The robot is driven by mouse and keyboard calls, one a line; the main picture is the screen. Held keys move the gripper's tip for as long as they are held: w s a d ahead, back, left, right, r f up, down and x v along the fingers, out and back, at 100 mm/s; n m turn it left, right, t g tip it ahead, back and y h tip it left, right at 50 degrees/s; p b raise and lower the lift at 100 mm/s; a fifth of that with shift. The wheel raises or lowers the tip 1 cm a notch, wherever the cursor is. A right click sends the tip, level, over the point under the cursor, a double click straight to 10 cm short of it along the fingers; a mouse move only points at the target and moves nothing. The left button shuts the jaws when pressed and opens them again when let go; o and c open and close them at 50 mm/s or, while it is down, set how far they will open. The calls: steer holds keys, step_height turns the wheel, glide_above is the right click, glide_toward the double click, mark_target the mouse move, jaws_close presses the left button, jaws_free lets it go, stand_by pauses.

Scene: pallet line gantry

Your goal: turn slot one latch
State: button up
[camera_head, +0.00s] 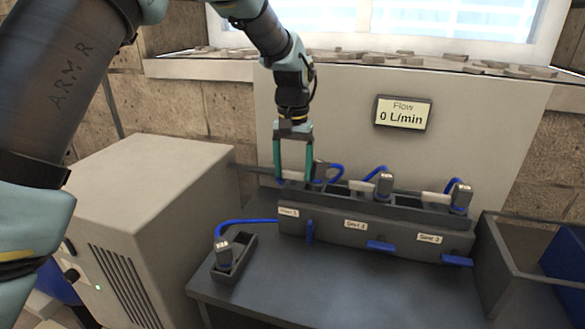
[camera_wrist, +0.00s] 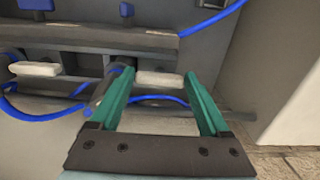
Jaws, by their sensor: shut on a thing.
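The grey slot block has labels for Slot 1 (camera_head: 289,212), Slot 2 (camera_head: 355,225) and Slot 3 (camera_head: 430,238). Below the Slot 1 label, a narrow blue tab (camera_head: 310,231) points downward; it also shows in the wrist view (camera_wrist: 126,10). The blue tabs under Slot 2 (camera_head: 380,246) and Slot 3 (camera_head: 457,260) lie crosswise. My gripper (camera_head: 293,178) reaches down behind the Slot 1 label, with its green fingers at both ends of a short white bar (camera_wrist: 160,78). It is shut on that bar, above and behind the blue tab, apart from it.
Metal plugs with blue cables stand at Slot 2 (camera_head: 384,184) and Slot 3 (camera_head: 460,196). Another plug (camera_head: 222,251) sits in a dark holder at front left. A beige cabinet (camera_head: 150,190) stands left, an open bin (camera_head: 520,247) right. The flow display (camera_head: 404,113) reads 0 L/min.

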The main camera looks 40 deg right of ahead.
mark_target(293, 172)
steer(key=o, duration=1.2)
steer(key=shift+w+d+r, duration=0.15)
steer(key=shift+w+d, duration=0.1)
steer(key=shift+d, duration=0.05)
steer(key=r+p, duration=0.3)
steer(key=r, duration=0.1)
steer(key=r+p, duration=0.3)
steer(key=r, duration=0.1)
steer(key=shift+s+a, duration=0.1)
steer(key=shift+a, duration=0.1)
steer(key=shift+f, duration=0.1)
